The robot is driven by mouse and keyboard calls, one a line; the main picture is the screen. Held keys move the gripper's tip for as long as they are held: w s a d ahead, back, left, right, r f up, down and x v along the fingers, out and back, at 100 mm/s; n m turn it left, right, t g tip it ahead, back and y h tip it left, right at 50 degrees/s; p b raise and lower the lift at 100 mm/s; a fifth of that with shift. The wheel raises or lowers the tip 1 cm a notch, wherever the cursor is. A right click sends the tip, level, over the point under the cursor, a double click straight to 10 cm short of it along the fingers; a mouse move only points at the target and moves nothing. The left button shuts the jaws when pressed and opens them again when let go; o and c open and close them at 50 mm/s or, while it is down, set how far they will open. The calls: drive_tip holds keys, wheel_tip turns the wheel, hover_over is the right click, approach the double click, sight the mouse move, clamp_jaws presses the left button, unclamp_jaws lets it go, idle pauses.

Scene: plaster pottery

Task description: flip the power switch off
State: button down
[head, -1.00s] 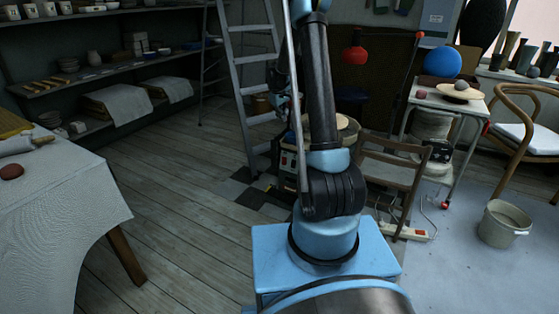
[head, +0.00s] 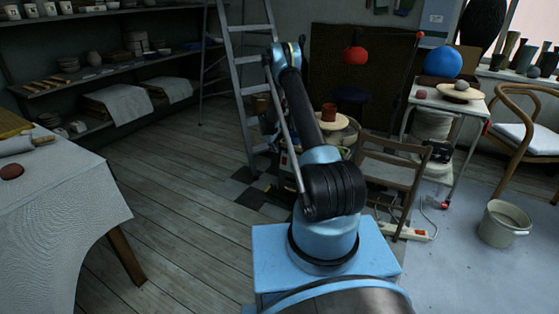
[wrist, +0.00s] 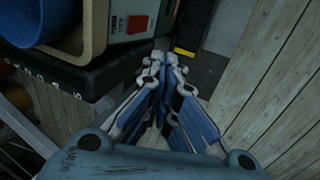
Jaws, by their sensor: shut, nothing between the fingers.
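A pale control panel with a red switch (wrist: 137,24) shows at the top of the wrist view, on the side of a machine. In the head view my arm hides most of the panel, and my gripper is hard to make out behind the arm.
A black ledge (wrist: 75,80) with white numbers runs below the panel. A folding chair (head: 392,170), a power strip (head: 404,231) and a bucket (head: 503,223) stand right of my arm. A ladder (head: 250,95) stands behind. Wooden floor at left is clear.

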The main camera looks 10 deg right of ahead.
drive_tip(key=shift+f, duration=0.15)
approach(284, 161)
wheel_tip(284, 161, down, 6)
drive_tip(key=a, duration=0.2)
drive_tip(key=shift+w+d, duration=0.3)
drive_tip(key=shift+w, duration=0.2)
drive_tip(key=shift+w+d, duration=0.3)
drive_tip(key=shift+w, duration=0.25)
